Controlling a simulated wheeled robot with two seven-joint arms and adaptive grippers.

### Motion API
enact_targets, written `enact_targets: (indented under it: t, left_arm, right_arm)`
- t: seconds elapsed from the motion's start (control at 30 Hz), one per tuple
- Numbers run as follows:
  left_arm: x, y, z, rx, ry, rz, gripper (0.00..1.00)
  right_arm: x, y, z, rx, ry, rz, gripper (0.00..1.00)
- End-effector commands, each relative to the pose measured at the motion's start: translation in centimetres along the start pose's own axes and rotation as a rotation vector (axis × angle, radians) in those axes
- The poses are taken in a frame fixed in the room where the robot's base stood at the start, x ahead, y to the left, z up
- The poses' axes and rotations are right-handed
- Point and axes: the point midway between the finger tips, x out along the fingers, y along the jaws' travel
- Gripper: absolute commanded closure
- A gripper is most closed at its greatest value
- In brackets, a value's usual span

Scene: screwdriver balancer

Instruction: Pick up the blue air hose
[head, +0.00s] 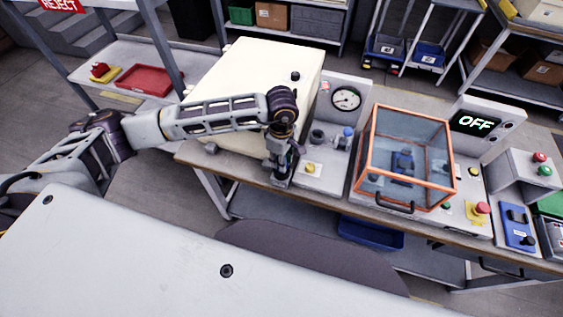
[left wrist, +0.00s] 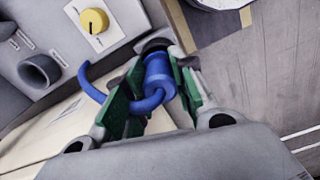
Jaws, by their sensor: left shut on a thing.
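The blue air hose (left wrist: 158,82) shows in the left wrist view as a blue cylindrical end with a curved blue tube. It sits between the green-padded fingers of my left gripper (left wrist: 153,95), which is shut on it. The tube's free curve sticks out to the left past the finger. In the head view my left gripper (head: 281,175) hangs at the front edge of the bench, left of the gauge panel. The hose is hidden behind the gripper there. My right gripper is not in either view.
A panel with a round gauge (head: 346,99) and a yellow knob (head: 310,168) stands beside the gripper. A clear box with an orange frame (head: 370,140) is to its right. A large cream box (head: 245,75) stands behind my left arm. A blue bin (head: 371,233) is below the bench.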

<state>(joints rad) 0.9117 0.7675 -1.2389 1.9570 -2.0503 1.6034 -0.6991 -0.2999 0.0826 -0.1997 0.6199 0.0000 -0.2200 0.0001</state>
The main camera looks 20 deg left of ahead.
Motion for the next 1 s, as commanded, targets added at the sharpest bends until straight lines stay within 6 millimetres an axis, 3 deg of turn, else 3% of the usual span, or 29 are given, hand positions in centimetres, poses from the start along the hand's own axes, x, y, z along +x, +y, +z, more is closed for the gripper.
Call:
enact_targets:
  t: [0.5, 0.7, 1.0]
  left_arm:
    - [-7.1, 0.1, 0.0, 0.0, 0.0, 0.005, 0.99]
    - [-8.3, 0.0, 0.0, 0.0, 0.0, 0.002, 0.99]
    - [-8.5, 0.0, 0.0, 0.0, 0.001, 0.002, 0.99]
  right_arm:
    - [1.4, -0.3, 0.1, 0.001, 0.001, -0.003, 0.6]
    - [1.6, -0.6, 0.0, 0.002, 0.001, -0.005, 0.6]
    - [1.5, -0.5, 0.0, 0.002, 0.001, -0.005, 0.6]
